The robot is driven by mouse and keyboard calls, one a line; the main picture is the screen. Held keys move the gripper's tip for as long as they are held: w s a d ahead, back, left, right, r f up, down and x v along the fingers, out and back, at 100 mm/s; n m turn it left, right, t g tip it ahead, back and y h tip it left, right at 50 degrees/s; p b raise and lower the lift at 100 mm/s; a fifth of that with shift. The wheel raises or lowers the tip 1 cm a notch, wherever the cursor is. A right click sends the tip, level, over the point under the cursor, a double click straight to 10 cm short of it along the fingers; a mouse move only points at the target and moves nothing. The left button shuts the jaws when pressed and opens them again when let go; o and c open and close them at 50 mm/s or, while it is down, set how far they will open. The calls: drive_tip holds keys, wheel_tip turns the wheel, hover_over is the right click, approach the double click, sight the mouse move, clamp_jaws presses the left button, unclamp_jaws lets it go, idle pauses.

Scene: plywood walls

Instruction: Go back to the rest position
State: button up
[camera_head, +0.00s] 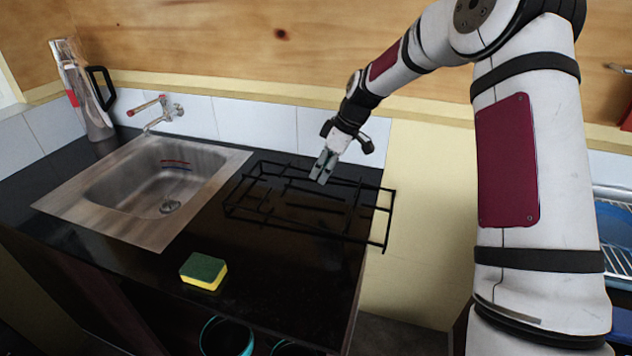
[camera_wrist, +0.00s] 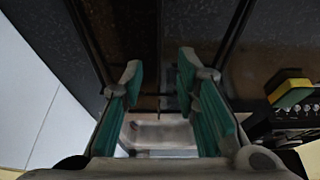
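My gripper (camera_head: 322,168) hangs over the back part of a black wire rack (camera_head: 389,222) on the dark counter. In the wrist view my gripper (camera_wrist: 160,75) shows two green-padded fingers spread apart, with nothing held between them. Dark rack bars and the counter show beyond the fingertips. I cannot tell whether the fingertips touch the rack. The arm reaches in from the right, bent down toward the counter.
A yellow and green sponge (camera_head: 204,271) lies near the counter's front edge; it also shows in the wrist view (camera_wrist: 291,90). A steel sink (camera_head: 110,200) with a tap (camera_head: 160,112) and a tall flask (camera_head: 82,95) are at left. A tiled wall (camera_head: 262,124) stands behind.

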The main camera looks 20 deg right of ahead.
drive_tip(key=s+a+r+m+h, duration=0.25)
drive_tip(key=s+r+m, duration=0.25)
drive_tip(key=s+r, duration=1.35)
drive_tip(key=s+m+t+h, duration=0.1)
drive_tip(key=s+m, duration=0.5)
drive_tip(key=s, duration=1.5)
drive_tip(key=shift+s+d+f+t, duration=0.15)
drive_tip(key=shift+s+f+t, duration=0.15)
drive_tip(key=shift+t, duration=0.5)
